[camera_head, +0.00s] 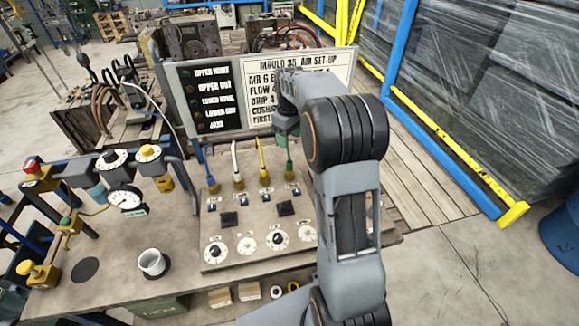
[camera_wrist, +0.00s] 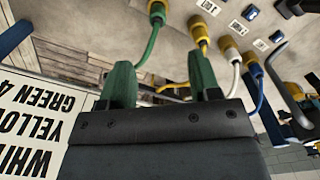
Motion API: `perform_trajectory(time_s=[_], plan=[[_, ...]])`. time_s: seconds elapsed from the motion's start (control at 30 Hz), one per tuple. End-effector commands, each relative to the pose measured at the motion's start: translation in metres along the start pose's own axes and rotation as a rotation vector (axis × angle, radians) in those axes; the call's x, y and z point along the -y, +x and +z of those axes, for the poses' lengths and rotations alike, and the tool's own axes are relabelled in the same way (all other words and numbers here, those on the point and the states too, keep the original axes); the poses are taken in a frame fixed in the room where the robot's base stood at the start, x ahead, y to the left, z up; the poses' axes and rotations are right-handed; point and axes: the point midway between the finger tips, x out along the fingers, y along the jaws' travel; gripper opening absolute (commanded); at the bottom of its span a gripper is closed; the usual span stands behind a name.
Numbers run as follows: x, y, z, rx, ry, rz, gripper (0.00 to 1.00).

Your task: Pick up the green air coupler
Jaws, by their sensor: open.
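The green air coupler (camera_head: 290,173) stands on the sloped panel at the right end of a row of coloured couplers, with a green hose rising from it. In the wrist view the green coupler (camera_wrist: 157,10) is at the top edge, its body brass-yellow, its hose curving down toward the left fingertip. My gripper (camera_head: 287,140) is above and behind the green coupler in the head view, mostly hidden by my arm. Its two green fingers (camera_wrist: 160,62) are apart with no coupler between them. I cannot tell whether the left finger touches the hose.
Yellow (camera_head: 265,178), white (camera_head: 238,180) and blue (camera_head: 212,186) couplers stand close beside it with their hoses. A lettered sign board (camera_head: 242,92) rises behind the panel. A white cup (camera_head: 153,263) and a gauge (camera_head: 126,200) are on the bench at left.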

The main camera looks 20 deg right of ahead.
Motion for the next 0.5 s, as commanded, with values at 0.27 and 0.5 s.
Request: perform_trajectory(time_s=[0.27,0.5], plan=[[-0.002,0.05,-0.001,0.007,-0.008,-0.006,0.57],[-0.002,0.077,-0.001,0.005,-0.007,-0.004,0.57]])
